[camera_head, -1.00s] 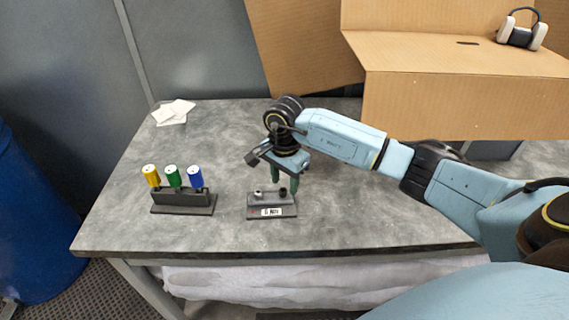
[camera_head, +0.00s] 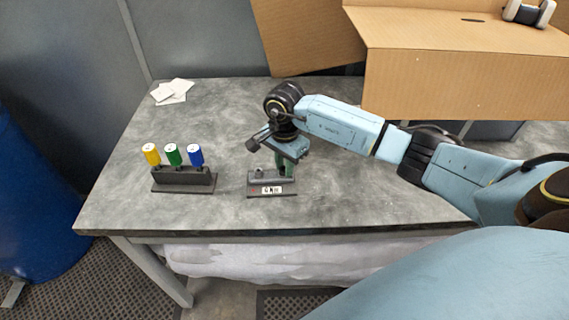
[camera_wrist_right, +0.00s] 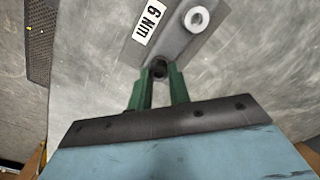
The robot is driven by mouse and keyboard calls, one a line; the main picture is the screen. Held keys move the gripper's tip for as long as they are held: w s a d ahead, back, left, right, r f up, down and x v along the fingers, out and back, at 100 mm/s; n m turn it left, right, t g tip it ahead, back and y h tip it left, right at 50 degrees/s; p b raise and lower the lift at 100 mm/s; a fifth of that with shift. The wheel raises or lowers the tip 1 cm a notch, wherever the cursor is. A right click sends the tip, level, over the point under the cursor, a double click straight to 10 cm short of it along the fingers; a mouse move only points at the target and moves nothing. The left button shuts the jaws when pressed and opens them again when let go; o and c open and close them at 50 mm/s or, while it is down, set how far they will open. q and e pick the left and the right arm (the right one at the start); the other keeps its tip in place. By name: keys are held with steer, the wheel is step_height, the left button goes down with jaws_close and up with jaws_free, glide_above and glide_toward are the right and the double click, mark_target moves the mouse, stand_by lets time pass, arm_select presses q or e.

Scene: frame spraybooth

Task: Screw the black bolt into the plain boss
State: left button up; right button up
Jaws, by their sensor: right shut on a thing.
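A dark grey fixture block (camera_head: 254,184) with a white "6 Nm" label (camera_head: 272,190) stands near the table's front. A light, round piece with a hole (camera_wrist_right: 197,18) is on the block, to the left of my right gripper in the head view. My right gripper (camera_head: 287,168) points down over the block's right side. Its green fingers are shut on the black bolt (camera_wrist_right: 160,68), whose round dark head shows between the fingertips in the wrist view. The bolt's lower end and what lies under it are hidden. My left gripper is out of view.
A black rack (camera_head: 184,179) holds yellow (camera_head: 151,154), green (camera_head: 173,154) and blue (camera_head: 195,155) capped tools left of the block. White papers (camera_head: 172,91) lie at the back left. Cardboard (camera_head: 460,75) stands behind. The table between rack and papers is clear.

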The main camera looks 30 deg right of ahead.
jaws_close()
steer(key=shift+r+m+p, duration=0.1)
steer(key=shift+m+p, duration=0.2)
steer(key=shift+m, duration=0.9)
steer(key=shift+s+m, duration=0.15)
steer(key=shift+m, duration=0.95)
steer(key=m+p, duration=0.1)
steer(key=m, duration=0.2)
steer(key=shift+s+m+p, duration=0.1)
steer(key=shift+m+p, duration=0.2)
steer(key=shift+m, duration=0.5)
